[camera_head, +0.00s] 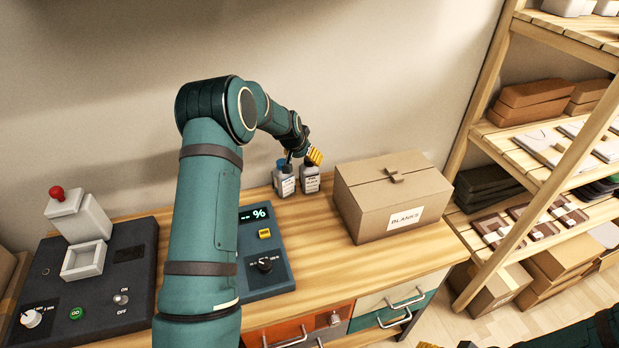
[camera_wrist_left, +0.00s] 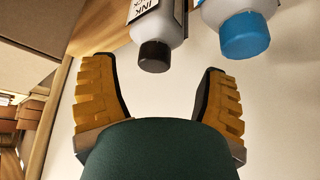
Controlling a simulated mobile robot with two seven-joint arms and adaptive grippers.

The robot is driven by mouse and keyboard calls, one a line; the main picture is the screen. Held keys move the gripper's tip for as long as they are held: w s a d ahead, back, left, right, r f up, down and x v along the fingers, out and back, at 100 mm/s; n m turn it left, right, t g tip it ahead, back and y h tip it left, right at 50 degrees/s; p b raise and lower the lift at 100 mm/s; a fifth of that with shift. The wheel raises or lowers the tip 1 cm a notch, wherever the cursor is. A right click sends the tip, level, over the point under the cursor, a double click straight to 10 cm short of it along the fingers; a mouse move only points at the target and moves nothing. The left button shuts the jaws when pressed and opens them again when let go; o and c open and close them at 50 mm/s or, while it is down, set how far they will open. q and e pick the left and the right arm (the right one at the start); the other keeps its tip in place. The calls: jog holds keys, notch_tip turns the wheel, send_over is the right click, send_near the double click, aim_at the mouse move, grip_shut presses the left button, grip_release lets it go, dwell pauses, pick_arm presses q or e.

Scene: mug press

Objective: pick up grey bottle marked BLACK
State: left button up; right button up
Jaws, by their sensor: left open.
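The grey bottle with a black cap (camera_head: 310,180) stands upright on the wooden bench near the wall. Its label shows INK in the left wrist view (camera_wrist_left: 155,42), with the line below cut off. A similar bottle with a blue cap (camera_head: 284,183) stands close to its left; it also shows in the left wrist view (camera_wrist_left: 242,28). My left gripper (camera_head: 312,156) is open at the top of the black-capped bottle. In the left wrist view the black cap appears between the open fingers (camera_wrist_left: 158,68), with no visible contact. Only yellow bits of my right gripper (camera_head: 447,345) show at the bottom edge.
A cardboard box labelled BLANKS (camera_head: 393,193) stands right of the bottles. A control unit with a % display (camera_head: 265,250) is in front of them, and a dark press unit (camera_head: 90,285) is at left. A wooden shelf (camera_head: 500,150) stands at right.

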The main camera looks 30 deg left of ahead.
aim_at(308, 160)
pick_arm(q)
jog(key=x, duration=0.5)
jog(key=shift+w+d, duration=0.15)
jog(key=shift+d, duration=0.1)
grip_shut()
